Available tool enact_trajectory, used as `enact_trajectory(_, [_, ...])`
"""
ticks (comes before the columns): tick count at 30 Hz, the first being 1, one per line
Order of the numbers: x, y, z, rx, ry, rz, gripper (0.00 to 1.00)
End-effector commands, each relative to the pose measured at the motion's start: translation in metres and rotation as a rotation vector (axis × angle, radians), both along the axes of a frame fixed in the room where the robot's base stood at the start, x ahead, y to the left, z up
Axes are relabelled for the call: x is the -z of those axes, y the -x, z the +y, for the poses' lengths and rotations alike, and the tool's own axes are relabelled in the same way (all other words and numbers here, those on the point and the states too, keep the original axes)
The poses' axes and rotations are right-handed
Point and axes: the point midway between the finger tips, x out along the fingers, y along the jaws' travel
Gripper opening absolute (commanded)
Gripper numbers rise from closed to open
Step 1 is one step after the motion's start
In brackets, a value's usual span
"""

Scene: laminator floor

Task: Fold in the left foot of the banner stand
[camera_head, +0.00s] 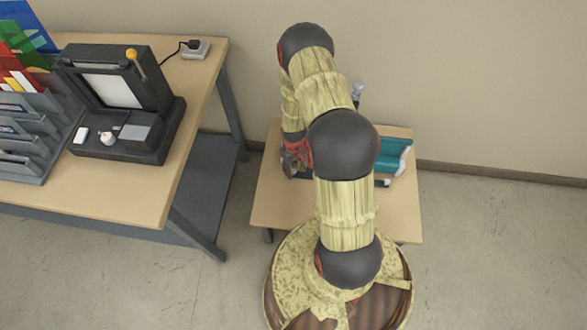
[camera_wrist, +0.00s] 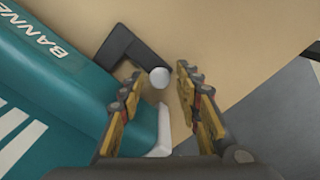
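The teal banner stand (camera_head: 391,155) lies on the low wooden table in the head view, partly hidden by my arm. In the wrist view its teal body (camera_wrist: 60,110), with white lettering and stripes, fills the left side. A black angled foot (camera_wrist: 125,48) extends from it over the wood. A white round knob (camera_wrist: 159,77) shows between my fingertips, with a pale bar below it. My gripper (camera_wrist: 160,72) is open, one finger on each side of the knob in the picture. Contact cannot be told. In the head view my gripper (camera_head: 295,160) is partly hidden by my arm.
The low table (camera_head: 275,200) has bare wood at its left and front. A taller bench (camera_head: 110,190) at the left holds a black machine (camera_head: 115,100) and grey file racks (camera_head: 35,130). A wall stands close behind. Floor at the right is clear.

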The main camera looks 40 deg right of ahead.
Motion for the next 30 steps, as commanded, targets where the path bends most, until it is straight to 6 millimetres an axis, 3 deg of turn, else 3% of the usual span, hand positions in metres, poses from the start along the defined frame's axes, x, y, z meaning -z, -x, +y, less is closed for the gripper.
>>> enact_trajectory(16, [0.0,0.0002,0.0002,0.0,0.0,0.001,0.01])
enact_trajectory(30, [0.0,0.0004,0.0005,-0.001,-0.001,0.001,0.0])
